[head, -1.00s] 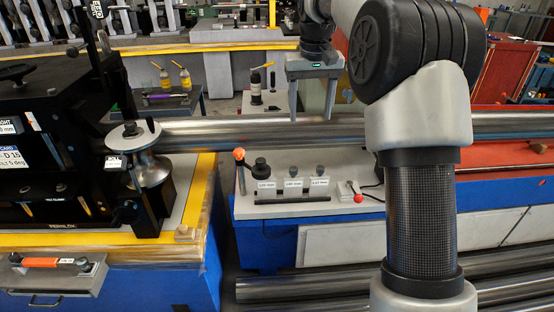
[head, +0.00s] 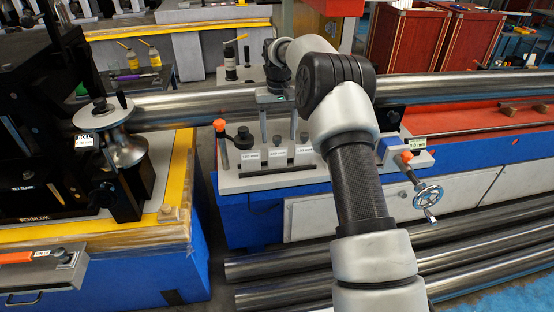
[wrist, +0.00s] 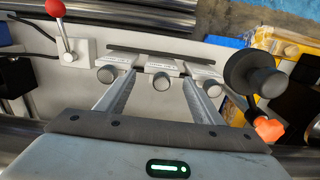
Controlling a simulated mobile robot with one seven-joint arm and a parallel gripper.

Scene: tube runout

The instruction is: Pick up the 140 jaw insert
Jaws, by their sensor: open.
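Three grey jaw inserts with round knobs and white labels stand in a row on a pale ledge. The labels are too small to read surely, so I cannot tell which is the 140. The middle insert (head: 277,157) also shows in the wrist view (wrist: 160,82). The left one (head: 249,158) and the right one (head: 303,154) flank it in the head view. My gripper (head: 278,140) is open and empty, pointing down above the row. In the wrist view, its fingers (wrist: 158,80) lie to either side of the middle knob; contact cannot be told.
An orange-topped post (head: 220,128) and a black knob (head: 244,134) stand left of the inserts. A long steel tube (head: 200,104) runs behind them. A red-knobbed lever (wrist: 62,28) is at the wrist view's left. A handwheel (head: 428,194) is at right.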

